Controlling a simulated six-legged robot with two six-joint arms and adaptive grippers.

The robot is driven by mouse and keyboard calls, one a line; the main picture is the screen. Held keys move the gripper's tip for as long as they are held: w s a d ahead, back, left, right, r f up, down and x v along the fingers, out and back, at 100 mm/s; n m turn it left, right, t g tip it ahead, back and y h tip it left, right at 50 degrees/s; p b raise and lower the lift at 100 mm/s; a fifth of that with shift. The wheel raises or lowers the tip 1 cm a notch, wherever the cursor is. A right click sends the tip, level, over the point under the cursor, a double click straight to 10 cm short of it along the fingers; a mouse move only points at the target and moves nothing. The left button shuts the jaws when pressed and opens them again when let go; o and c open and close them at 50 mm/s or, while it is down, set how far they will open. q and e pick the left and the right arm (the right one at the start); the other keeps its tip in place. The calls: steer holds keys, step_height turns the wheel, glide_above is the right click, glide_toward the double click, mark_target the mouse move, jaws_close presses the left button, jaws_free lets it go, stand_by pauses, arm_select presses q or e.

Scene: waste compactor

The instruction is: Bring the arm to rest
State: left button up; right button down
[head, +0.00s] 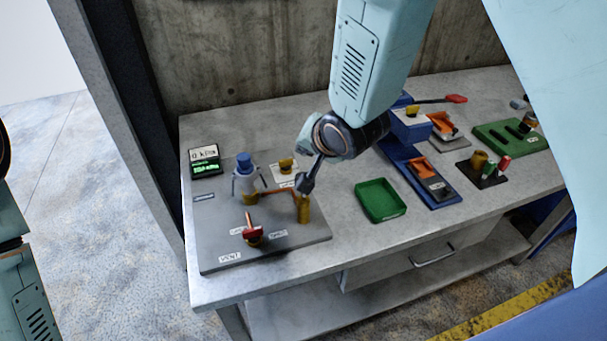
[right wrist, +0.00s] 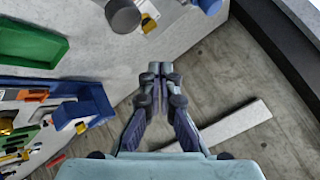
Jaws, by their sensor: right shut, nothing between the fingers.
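My right arm (head: 368,60) comes down from the top of the head view and bends over the workbench. Its gripper (head: 305,186) points down and left above the grey fixture plate (head: 220,245), close to the brass post in the picture; whether they touch I cannot tell. In the right wrist view my right gripper (right wrist: 160,72) has its fingers together with nothing between them. Part of my left arm (head: 25,290) shows at the left edge of the head view; its gripper is outside the picture.
The plate bears a blue-capped fitting (head: 245,172), a red-handled valve (head: 253,232) and a brass post (head: 304,208). A green tray (head: 380,215), a blue fixture (head: 425,183) and a green block rack (head: 507,138) stand to the right. A concrete wall (head: 260,50) closes the back.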

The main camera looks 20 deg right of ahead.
stand_by(0.5)
steer(key=shift+n, duration=0.9)
steer(key=s+d+f+n+g+b, duration=0.1)
steer(key=s+f+b, duration=0.5)
steer(key=s+f, duration=0.6)
steer(key=s+d+f+n+g+b, duration=0.2)
steer(key=s+f+g+b, duration=0.3)
steer(key=s+f, duration=0.8)
steer(key=s+d+f+n+g+h+b, duration=0.1)
steer(key=s+f+b, duration=0.8)
steer(key=f, duration=0.9)
steer(key=s+d+n+g, duration=0.1)
steer(key=s+d+g, duration=0.1)
steer(key=s, duration=0.1)
steer(key=shift+s, duration=0.25)
steer(key=shift+w+d+f, duration=0.1)
steer(key=shift+d, duration=0.05)
